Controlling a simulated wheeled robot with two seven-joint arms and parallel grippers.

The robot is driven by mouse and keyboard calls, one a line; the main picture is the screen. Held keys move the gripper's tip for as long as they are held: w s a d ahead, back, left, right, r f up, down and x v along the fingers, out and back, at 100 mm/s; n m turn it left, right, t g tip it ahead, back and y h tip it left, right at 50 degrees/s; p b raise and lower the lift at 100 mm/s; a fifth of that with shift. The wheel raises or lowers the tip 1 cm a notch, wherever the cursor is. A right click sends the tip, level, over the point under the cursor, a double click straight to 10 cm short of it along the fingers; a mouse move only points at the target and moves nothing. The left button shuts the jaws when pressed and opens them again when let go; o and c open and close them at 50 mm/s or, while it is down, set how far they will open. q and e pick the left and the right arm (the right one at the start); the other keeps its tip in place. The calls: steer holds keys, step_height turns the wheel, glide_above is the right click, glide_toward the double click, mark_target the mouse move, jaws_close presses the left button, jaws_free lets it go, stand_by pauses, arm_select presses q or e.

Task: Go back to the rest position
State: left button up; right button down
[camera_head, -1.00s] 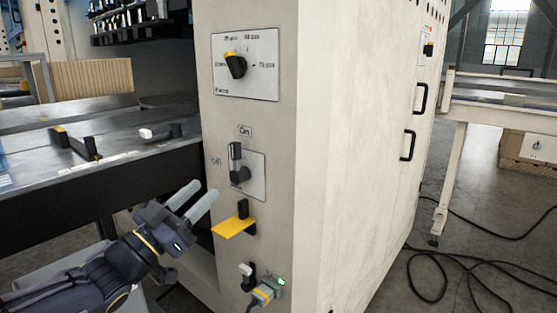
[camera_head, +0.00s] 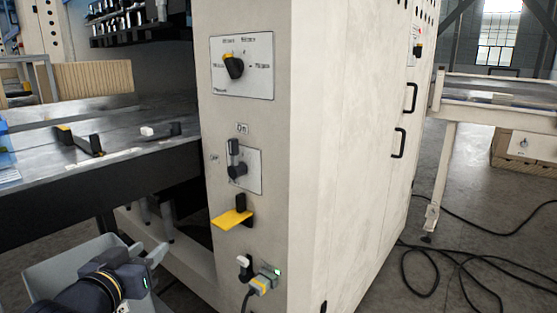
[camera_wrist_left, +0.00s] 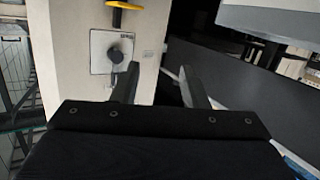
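My left gripper (camera_head: 150,251) is low at the left of the head view, below the table edge and apart from the machine's front panel. In the left wrist view its two fingers (camera_wrist_left: 159,72) stand apart with nothing between them. The panel carries a rotary selector (camera_head: 234,66), an On/Off switch (camera_head: 236,166) with its handle upright toward "On", and a yellow lever (camera_head: 232,219). The wrist view also shows the switch knob (camera_wrist_left: 116,56) and the yellow lever (camera_wrist_left: 125,5), upside down. My right gripper is not in view.
A dark machine table (camera_head: 70,190) lies above and left of my left gripper. A grey bin (camera_head: 65,268) is beside it. A plug with a cable (camera_head: 262,283) sits low on the panel. Black cables (camera_head: 440,258) lie on the floor at right, near a light table (camera_head: 490,115).

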arm_select(q)
steer(key=s+d+f+n+g+h, duration=0.1)
steer(key=s+d+f+g, duration=0.1)
steer(key=s+f+g, duration=0.55)
steer(key=s+d+f+n+g, duration=0.1)
steer(key=s+d+f+g, duration=0.1)
steer(key=s+f, duration=0.9)
steer(key=s+r+p, duration=0.2)
steer(key=r+p, duration=0.9)
steer(key=r, duration=0.1)
steer(key=s+r+p, duration=0.2)
steer(key=r+p, duration=0.9)
steer(key=r, duration=0.2)
steer(key=shift+r+g+h+p, duration=0.15)
steer(key=shift+g+h+p, duration=0.2)
steer(key=shift+h, duration=0.05)
